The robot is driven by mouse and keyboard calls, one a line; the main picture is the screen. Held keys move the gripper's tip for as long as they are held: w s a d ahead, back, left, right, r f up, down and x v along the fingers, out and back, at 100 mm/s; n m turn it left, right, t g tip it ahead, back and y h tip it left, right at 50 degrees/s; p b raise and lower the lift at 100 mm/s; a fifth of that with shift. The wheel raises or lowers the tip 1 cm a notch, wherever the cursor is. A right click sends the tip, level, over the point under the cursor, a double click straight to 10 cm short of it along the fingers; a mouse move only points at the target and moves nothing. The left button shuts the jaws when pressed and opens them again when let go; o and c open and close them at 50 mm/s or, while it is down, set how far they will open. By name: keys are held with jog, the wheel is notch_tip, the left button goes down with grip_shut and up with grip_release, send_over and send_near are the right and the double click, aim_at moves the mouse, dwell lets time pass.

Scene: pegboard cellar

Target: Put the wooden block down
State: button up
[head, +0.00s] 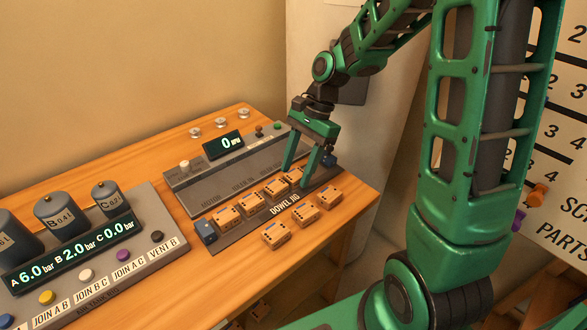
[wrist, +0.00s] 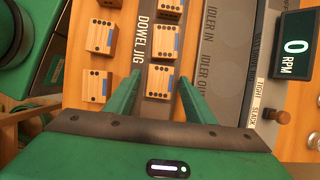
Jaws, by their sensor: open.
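My gripper (head: 298,174) is open over the far right end of the dowel jig (head: 237,236). A wooden block (head: 294,176) with dark holes sits on the jig between its fingers. In the wrist view my gripper (wrist: 158,82) has one finger on each side of this block (wrist: 160,82), with no clear grip on it. Several like blocks stand in the same row, such as one (head: 251,204) to the left. The lower part of the block between the fingers is partly hidden in the head view.
Three more wooden blocks (head: 303,214) stand on the bench in front of the jig. Blue end pieces (head: 205,231) bound the jig. Behind it is a grey panel with an RPM display (head: 223,145). A console with gauges (head: 74,253) stands at left. The bench's right edge is near.

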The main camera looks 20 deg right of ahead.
jog(key=v, duration=1.2)
jog(key=s+d+f+n+h, duration=0.1)
jog(key=s+d, duration=0.3)
jog(key=s, duration=0.4)
jog(key=s+d+f+n+t+h, duration=0.1)
jog(key=s+d+n, duration=0.3)
jog(key=s, duration=0.4)
jog(key=s+d+f+n+h, duration=0.1)
jog(key=s+d+n+h, duration=0.1)
jog(key=s, duration=0.6)
jog(key=shift+s+d+f+n, duration=0.3)
jog(key=shift+s+d+n, duration=0.15)
jog(key=shift+d, duration=0.65)
jog(key=shift+w, duration=0.1)
